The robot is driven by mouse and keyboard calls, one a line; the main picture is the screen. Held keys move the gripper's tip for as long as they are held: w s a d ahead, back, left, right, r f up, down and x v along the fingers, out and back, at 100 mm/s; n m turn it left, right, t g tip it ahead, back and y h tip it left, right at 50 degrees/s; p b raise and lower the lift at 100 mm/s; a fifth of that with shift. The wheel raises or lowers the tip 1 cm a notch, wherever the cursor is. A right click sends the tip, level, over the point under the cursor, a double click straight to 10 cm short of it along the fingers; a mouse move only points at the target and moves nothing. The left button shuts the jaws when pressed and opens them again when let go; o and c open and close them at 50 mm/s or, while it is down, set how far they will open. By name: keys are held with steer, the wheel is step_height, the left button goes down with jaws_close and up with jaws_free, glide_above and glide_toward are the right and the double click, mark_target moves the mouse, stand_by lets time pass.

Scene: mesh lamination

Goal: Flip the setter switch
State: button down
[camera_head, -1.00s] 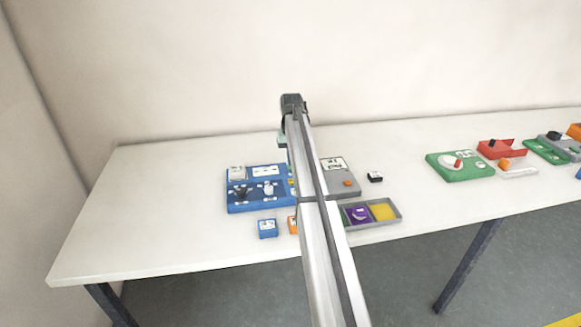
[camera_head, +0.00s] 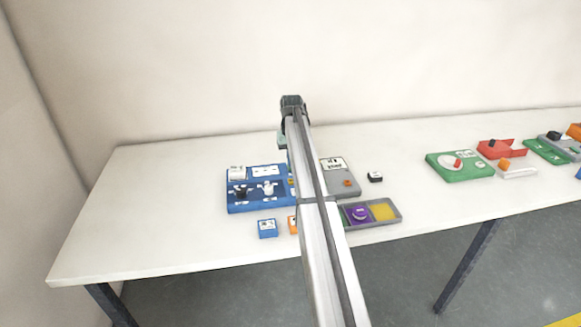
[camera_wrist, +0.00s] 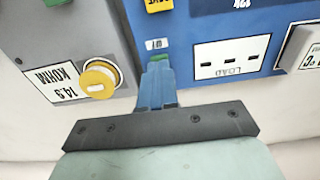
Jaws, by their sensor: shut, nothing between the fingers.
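A blue panel (camera_head: 255,208) stands on the table, left of my arm, with a black piece (camera_head: 240,191) and a white piece (camera_head: 267,188) on it. In the wrist view the blue panel (camera_wrist: 184,22) has a white label reading LOAD (camera_wrist: 232,57). My gripper (camera_wrist: 157,66) is shut and empty, its blue fingertips at the panel's edge by a small green part (camera_wrist: 157,58). Whether they touch it I cannot tell. No part is readably marked as the setter switch. In the head view my arm hides the fingertips.
A grey box (camera_wrist: 85,22) with a round yellow-and-white knob (camera_wrist: 99,79) stands beside the blue panel. A tray (camera_head: 397,221) with purple and yellow parts, a small blue block (camera_head: 267,229) and a small black block (camera_head: 375,177) lie nearby. A green device (camera_head: 460,175) stands farther right.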

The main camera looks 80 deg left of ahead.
steer(key=shift+f, duration=0.7)
stand_by(0.6)
steer(key=shift+r, duration=3.5)
